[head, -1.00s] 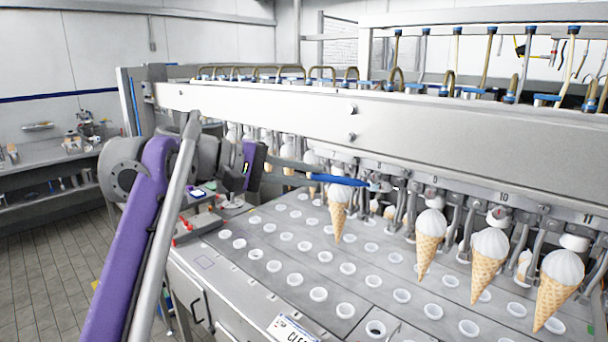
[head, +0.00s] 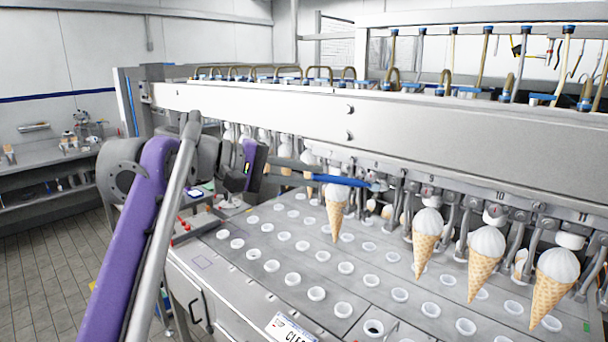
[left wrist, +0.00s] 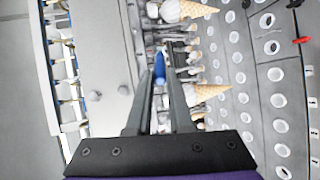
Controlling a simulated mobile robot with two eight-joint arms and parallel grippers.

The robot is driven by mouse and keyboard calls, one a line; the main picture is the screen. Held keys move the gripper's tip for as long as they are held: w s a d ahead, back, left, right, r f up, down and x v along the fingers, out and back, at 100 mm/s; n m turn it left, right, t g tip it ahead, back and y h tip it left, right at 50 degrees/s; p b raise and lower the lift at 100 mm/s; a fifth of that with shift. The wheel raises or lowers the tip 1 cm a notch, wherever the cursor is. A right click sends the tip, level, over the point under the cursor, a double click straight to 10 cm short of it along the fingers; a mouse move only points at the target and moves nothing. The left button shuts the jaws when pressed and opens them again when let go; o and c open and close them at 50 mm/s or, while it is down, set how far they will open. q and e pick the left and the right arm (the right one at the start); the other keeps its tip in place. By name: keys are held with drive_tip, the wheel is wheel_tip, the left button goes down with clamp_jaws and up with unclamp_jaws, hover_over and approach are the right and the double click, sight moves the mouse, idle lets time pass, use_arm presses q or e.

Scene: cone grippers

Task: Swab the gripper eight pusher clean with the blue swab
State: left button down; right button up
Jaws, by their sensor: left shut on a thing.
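My left gripper (head: 309,174) reaches in from the left, shut on the blue swab (head: 345,181). The swab points right, its tip at the row of metal cone grippers below the long beam. The gripper eight pusher (head: 377,184) appears to be the small part at the swab's tip, left of the label 9; its own number is not readable. Whether the tip touches it I cannot tell. In the left wrist view the swab (left wrist: 159,66) sticks out from between the two fingers, towards the cone grippers. My right gripper is not in view.
Filled cones (head: 425,240) hang in the row, one (head: 336,212) just below the swab. The steel beam (head: 330,115) runs close above. A plate with round holes (head: 290,277) lies below, with free room above its front part. A side bench (head: 40,160) stands far left.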

use_arm(q)
drive_tip(key=shift+s+a, duration=0.9)
drive_tip(key=shift+s, duration=0.3)
drive_tip(key=shift+s+a, duration=0.85)
drive_tip(key=shift+s, duration=0.3)
drive_tip(key=shift+s+a, duration=0.45)
drive_tip(key=shift+s, duration=0.2)
drive_tip(key=shift+s+a, duration=0.45)
drive_tip(key=shift+s, duration=0.15)
drive_tip(key=shift+w+d, duration=0.1)
drive_tip(key=shift+d, duration=0.05)
drive_tip(key=w+d+f+n+t+b, duration=0.1)
drive_tip(key=w+d+n+t, duration=0.1)
drive_tip(key=d, duration=0.3)
drive_tip(key=shift+w+d+f+t, duration=0.35)
drive_tip(key=shift+f+t, duration=0.05)
drive_tip(key=shift+t, duration=0.3)
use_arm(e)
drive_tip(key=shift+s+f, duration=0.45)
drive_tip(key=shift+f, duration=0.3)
